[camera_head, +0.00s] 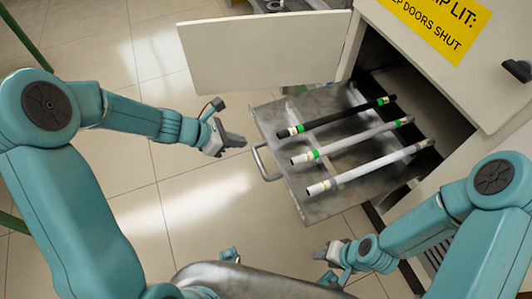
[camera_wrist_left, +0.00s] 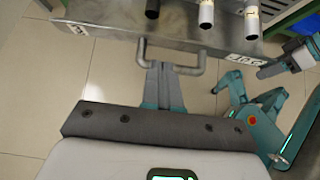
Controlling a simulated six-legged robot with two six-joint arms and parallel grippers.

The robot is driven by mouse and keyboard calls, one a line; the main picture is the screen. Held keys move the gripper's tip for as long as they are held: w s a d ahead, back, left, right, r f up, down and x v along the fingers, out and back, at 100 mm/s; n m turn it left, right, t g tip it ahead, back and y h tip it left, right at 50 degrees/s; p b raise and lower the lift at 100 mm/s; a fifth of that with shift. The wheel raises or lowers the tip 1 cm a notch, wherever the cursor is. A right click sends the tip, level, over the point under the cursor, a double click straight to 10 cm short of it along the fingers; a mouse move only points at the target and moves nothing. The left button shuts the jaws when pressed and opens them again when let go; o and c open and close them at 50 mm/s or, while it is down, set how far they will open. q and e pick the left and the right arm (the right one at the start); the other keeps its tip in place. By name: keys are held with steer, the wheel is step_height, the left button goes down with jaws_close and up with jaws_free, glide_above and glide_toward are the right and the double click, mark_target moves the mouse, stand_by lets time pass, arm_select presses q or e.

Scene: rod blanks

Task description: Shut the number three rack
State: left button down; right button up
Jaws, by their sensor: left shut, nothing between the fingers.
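The rack (camera_head: 335,118) is a grey metal drawer, pulled out of the pale cabinet. It bears three rods, one black (camera_head: 335,117) and two pale (camera_head: 350,141) (camera_head: 370,167), with coloured bands. Its bar handle (camera_head: 262,163) is on the front face; the handle also shows in the left wrist view (camera_wrist_left: 142,52). A white label (camera_wrist_left: 244,59) on that face is upside down and hard to read. My left gripper (camera_head: 243,141) is shut and empty, by the handle; in the wrist view its fingertips (camera_wrist_left: 160,68) overlap the handle bar, contact unclear. My right gripper (camera_head: 328,254) is below the rack, its jaws unclear.
An open cabinet door panel (camera_head: 265,52) stands behind the rack. A yellow sign (camera_head: 440,22) reading "doors shut" and a black latch (camera_head: 517,70) are on the cabinet. Tiled floor (camera_head: 190,205) lies clear left of the rack. Green bars (camera_head: 22,38) stand at far left.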

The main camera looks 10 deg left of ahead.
arm_select(q)
steer(key=b, duration=0.4)
glide_toward(270, 150)
steer(key=x, duration=0.5)
steer(key=shift+s+d, duration=0.1)
steer(key=shift+d+f, duration=0.15)
steer(key=shift+d, duration=0.05)
